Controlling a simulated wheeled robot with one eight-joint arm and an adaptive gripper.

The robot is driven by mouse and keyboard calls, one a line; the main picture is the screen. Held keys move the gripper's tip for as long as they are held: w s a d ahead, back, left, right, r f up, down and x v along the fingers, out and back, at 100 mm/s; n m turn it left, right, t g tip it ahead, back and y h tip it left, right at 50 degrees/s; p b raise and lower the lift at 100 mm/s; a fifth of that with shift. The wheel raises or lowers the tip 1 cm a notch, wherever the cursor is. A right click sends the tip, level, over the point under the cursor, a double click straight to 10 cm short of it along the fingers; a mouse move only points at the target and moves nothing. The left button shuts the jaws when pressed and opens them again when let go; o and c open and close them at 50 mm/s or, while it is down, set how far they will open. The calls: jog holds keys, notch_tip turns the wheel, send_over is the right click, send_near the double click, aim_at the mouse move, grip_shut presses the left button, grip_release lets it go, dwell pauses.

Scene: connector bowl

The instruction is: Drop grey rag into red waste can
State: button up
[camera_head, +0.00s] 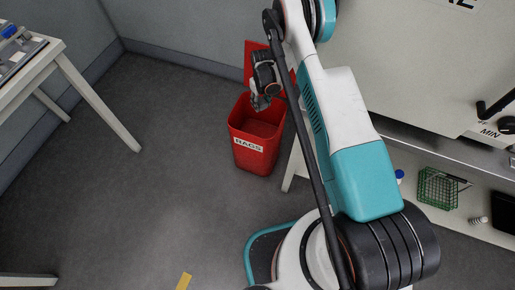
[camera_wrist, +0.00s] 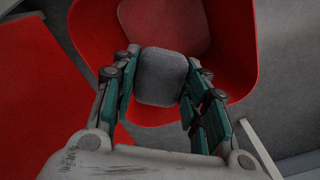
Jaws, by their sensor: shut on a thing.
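The grey rag (camera_wrist: 160,76) is a small rounded grey pad in the wrist view. My gripper (camera_wrist: 158,88) is shut on it, with one finger on each side. The red waste can (camera_head: 256,140), labelled "RAGS", stands on the floor in the head view. In the wrist view the can's red wall (camera_wrist: 240,60) surrounds the rag, which is over the can's opening. In the head view my gripper (camera_head: 260,102) is at the can's mouth, and the rag cannot be made out clearly there. How deep the rag is cannot be told.
A red lid or panel (camera_head: 252,62) rises behind the can; it also shows at left in the wrist view (camera_wrist: 45,100). A table leg (camera_head: 294,163) stands just right of the can. A white table (camera_head: 52,68) is at the far left. Open grey floor lies left of the can.

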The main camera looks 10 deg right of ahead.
jog(key=o, duration=1.1)
jog(key=shift+o, duration=0.2)
notch_tip(320, 180, up, 12)
